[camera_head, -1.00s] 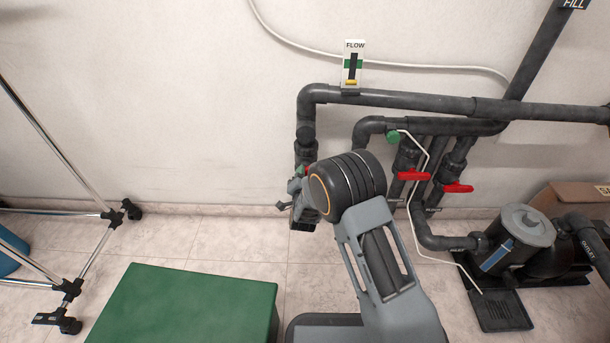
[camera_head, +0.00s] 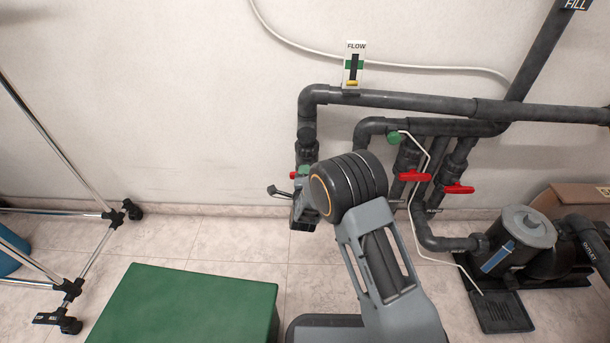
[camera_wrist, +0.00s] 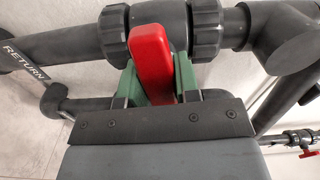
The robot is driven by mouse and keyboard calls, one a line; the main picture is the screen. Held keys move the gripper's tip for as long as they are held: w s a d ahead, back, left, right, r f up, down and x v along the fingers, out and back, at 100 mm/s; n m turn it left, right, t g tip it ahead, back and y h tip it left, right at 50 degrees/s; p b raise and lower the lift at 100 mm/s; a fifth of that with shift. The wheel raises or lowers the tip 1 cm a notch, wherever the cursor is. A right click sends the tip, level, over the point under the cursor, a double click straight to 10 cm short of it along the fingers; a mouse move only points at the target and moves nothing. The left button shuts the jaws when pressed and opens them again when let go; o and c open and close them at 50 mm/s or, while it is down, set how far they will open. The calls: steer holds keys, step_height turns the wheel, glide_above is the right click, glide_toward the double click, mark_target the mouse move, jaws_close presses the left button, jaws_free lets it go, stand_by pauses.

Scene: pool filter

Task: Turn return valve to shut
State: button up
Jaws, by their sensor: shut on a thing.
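The return valve sits on a dark pipe (camera_wrist: 62,44) that bears a "RETURN" label (camera_wrist: 22,62) in the wrist view. Its red handle (camera_wrist: 152,58) lies across the pipe's run. My gripper (camera_wrist: 154,82) has its green fingers on both sides of the handle and is shut on it. In the head view, a small red end of the handle (camera_head: 292,175) shows to the left of my gripper (camera_head: 304,172), in front of the vertical pipe. My wrist hides most of the valve there.
Two more red-handled valves (camera_head: 414,176) (camera_head: 458,188) stand to the right. A flow gauge (camera_head: 354,68) is on the upper pipe. A grey pump (camera_head: 520,235) stands at right, a green box (camera_head: 190,305) at front left, and a metal-tube frame (camera_head: 90,250) at left.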

steer(key=shift+m, duration=0.5)
steer(key=o, duration=0.9)
steer(key=shift+s, duration=0.15)
steer(key=s+p, duration=0.3)
steer(key=s, duration=1)
steer(key=shift+s+p, duration=0.3)
steer(key=shift+p, duration=0.1)
